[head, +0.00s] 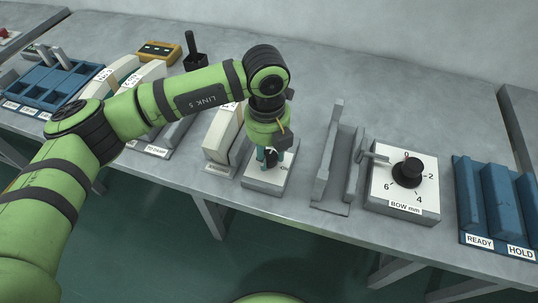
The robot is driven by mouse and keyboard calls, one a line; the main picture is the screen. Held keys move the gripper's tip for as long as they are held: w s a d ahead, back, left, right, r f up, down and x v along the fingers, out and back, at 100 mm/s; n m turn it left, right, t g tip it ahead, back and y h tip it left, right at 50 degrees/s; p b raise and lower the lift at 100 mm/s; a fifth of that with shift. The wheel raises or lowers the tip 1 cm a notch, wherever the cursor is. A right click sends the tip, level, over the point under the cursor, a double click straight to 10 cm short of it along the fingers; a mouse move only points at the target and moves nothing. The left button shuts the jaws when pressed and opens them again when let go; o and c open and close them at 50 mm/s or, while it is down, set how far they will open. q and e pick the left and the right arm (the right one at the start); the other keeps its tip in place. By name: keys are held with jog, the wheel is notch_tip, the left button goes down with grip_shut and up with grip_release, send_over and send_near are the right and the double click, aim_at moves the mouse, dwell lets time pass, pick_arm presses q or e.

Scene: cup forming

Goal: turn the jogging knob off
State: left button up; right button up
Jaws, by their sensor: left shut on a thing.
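A small grey box with a pale top plate (265,185) sits near the front of the bench, left of centre-right. My left gripper (272,162) points down over it, shut on the jogging knob on its top. The fingers and wrist hide most of the knob, so I cannot read its setting. A little of the plate's lettering shows to the right of the fingers. My right gripper is not in view.
A grey upright fixture (335,165) and a BOW mm dial box (404,195) with a black knob stand to the right. Blue READY and HOLD racks (495,205) are at far right. The bench behind is mostly clear.

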aim_at(268, 157)
pick_arm(q)
jog(key=shift+s+f+n+b, duration=0.2)
jog(key=shift+n+b, duration=0.1)
jog(key=shift+n, duration=0.3)
jog(key=o, duration=1.1)
jog(key=shift+o, duration=0.2)
jog(key=shift+r, duration=0.1)
jog(key=shift+w, duration=0.1)
jog(key=shift+r, duration=0.3)
notch_tip(268, 157, up, 12)
jog(key=shift+f, duration=0.25)
